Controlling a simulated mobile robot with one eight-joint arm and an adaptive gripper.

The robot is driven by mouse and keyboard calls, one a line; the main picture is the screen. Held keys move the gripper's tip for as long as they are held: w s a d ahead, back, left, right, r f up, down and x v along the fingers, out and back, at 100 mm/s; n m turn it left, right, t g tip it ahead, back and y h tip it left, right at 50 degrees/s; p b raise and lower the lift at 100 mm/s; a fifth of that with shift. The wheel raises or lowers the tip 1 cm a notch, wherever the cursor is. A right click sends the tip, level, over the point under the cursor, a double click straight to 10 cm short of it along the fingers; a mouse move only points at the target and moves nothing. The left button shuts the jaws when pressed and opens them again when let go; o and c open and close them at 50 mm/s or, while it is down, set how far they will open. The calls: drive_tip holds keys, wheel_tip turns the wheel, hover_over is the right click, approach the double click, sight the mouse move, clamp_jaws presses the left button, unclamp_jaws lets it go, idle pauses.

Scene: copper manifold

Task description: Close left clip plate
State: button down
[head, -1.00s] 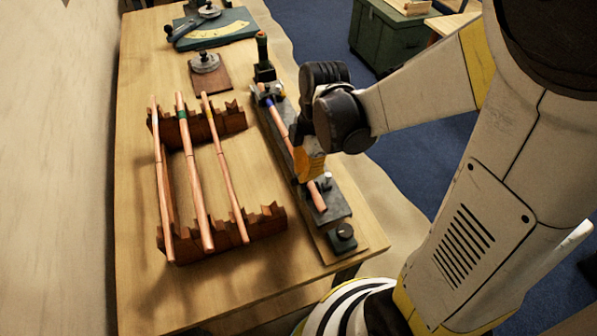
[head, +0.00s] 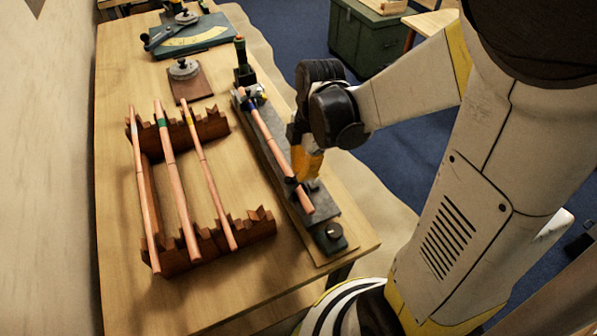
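A copper tube (head: 268,135) lies lengthwise in a long dark fixture (head: 262,153) along the table's right side. A small dark piece (head: 291,181), perhaps a clip plate, sits at the tube near its close end, but I cannot tell whether it is open or closed. Another small fitting (head: 250,91) holds or flanks the tube's far end. My gripper (head: 303,178), with an orange part showing, is low over the right side of the fixture, close beside the near dark piece. Its fingertips are small and partly hidden, so contact and opening are unclear.
Several copper tubes (head: 172,168) rest on a wooden rack (head: 262,224) to the left. A knobbed block (head: 329,237) stands at the fixture's near end. A gauge on a brown board (head: 190,88) and a green plate (head: 188,38) lie at the back.

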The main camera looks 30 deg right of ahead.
drive_tip(key=shift+d+f, duration=0.3)
drive_tip(key=shift+d, duration=0.1)
idle(0.7)
idle(0.9)
